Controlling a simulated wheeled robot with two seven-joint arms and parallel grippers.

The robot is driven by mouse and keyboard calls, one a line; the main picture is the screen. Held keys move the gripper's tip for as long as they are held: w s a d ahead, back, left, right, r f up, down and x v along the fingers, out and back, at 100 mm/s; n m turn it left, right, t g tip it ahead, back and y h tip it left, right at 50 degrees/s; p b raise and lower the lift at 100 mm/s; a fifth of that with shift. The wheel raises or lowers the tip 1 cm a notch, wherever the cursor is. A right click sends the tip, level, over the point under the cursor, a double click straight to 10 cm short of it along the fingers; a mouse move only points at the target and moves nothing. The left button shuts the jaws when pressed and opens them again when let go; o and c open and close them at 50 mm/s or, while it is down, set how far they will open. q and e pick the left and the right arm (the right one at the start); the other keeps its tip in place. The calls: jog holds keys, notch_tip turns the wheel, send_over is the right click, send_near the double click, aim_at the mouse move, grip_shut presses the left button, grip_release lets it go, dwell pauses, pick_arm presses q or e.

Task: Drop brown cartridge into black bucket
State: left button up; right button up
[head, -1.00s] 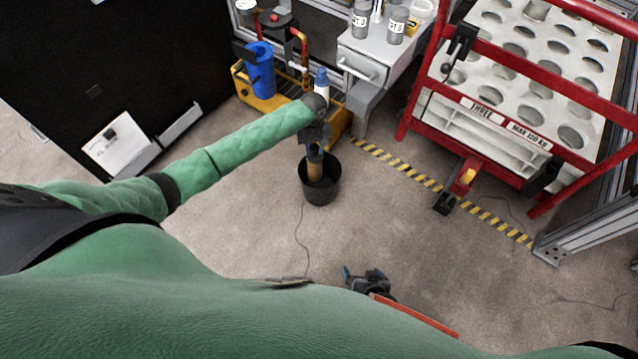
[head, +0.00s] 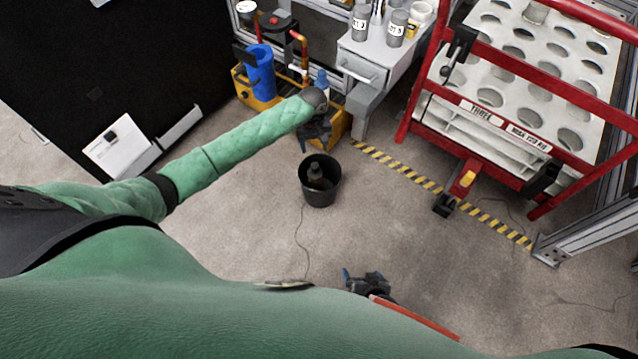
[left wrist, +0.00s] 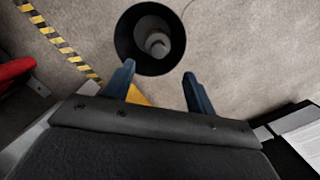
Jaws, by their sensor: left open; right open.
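The black bucket (head: 320,194) stands on the floor in the middle of the head view. The brown cartridge (head: 316,179) is inside the bucket, low down and in its shade. In the left wrist view the bucket (left wrist: 125,40) is seen from above, and the cartridge (left wrist: 157,42) shows inside it as a greyish round end. My left gripper (head: 316,145) is open and empty, above and just behind the bucket. Its two blue-grey fingers stand apart in the left wrist view (left wrist: 159,88). My right gripper (head: 357,276) is open and empty near the bottom of the head view.
A yellow cart with a blue cylinder (head: 261,72) stands behind the bucket. A grey drawer cabinet (head: 370,62) holds several canisters. A red-framed rack (head: 480,150) with round holes stands at the right, behind yellow-black floor tape (head: 400,174). The floor around the bucket is clear.

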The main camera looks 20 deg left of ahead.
pick_arm(q)
jog(key=r, duration=0.4)
jog(key=shift+w+a+r, duration=0.1)
jog(key=shift+w+r, duration=0.2)
jog(key=shift+r, duration=0.1)
